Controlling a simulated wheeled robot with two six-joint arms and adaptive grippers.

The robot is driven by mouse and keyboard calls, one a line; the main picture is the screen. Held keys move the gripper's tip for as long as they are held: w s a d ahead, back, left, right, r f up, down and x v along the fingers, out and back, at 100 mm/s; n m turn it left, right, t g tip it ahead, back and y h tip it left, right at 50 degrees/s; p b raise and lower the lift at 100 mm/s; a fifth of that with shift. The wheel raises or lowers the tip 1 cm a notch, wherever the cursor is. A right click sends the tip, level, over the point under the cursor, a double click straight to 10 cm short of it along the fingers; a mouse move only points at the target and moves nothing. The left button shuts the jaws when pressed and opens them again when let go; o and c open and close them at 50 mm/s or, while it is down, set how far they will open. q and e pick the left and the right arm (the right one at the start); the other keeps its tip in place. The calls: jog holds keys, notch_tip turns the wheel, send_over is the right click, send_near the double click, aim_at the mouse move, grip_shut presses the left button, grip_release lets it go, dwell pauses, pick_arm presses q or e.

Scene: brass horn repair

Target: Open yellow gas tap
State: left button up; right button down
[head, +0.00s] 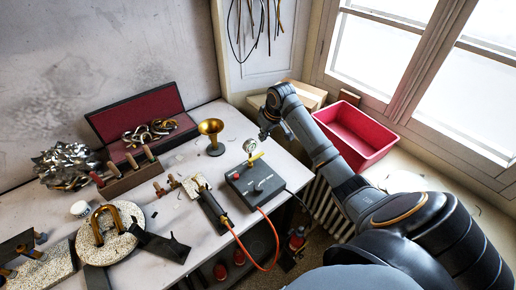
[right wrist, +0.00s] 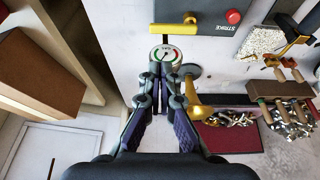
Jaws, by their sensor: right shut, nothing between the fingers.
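The yellow gas tap (head: 256,157) is a short yellow bar at the back edge of a dark control box (head: 262,187), beside a round dial gauge (head: 249,146). In the right wrist view the yellow tap (right wrist: 183,29) lies across the picture, with the gauge (right wrist: 166,54) between it and my fingertips. My right gripper (head: 264,133) is shut and empty, just behind the tap and gauge. Its fingertips (right wrist: 168,72) look close to the gauge; whether they touch it I cannot tell. The tap is apart from the fingers. My left gripper is out of view.
A brass horn bell (head: 211,131) stands left of the gauge, near an open red-lined case (head: 138,112). A torch (head: 212,208) with an orange hose lies left of the box. A red bin (head: 355,135) is beyond my right arm. A red button (right wrist: 233,16) sits on the box.

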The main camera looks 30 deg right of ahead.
jog(key=p+x, duration=0.2)
jog(key=x, duration=0.8)
